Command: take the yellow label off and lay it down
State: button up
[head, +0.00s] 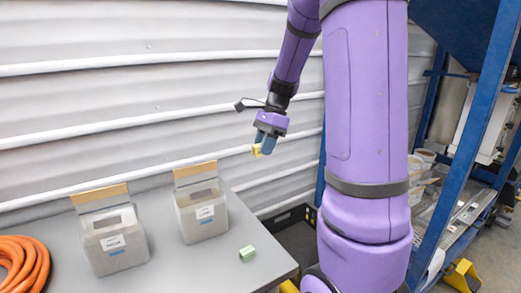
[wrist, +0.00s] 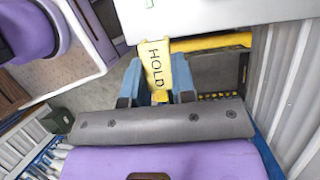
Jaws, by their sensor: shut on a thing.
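The yellow label (wrist: 154,66) reads "HOLD" in the wrist view. My gripper (wrist: 158,92) is shut on it, with one blue finger on each side of its lower end. In the head view the label (head: 257,150) shows as a small yellow piece at the tips of my gripper (head: 265,144). The gripper is in the air, above and to the right of the grey table (head: 190,262). The label looks clear of any surface there.
Two grey containers with white labels, a left one (head: 117,247) and a right one (head: 203,216), stand on the table. A small green block (head: 247,253) lies near its right corner. An orange hose (head: 22,262) is coiled at the left. Bare tabletop lies between them. A dark crate (head: 293,232) stands beyond the table.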

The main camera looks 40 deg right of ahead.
aim_at(258, 146)
jog(key=shift+r, duration=2.75)
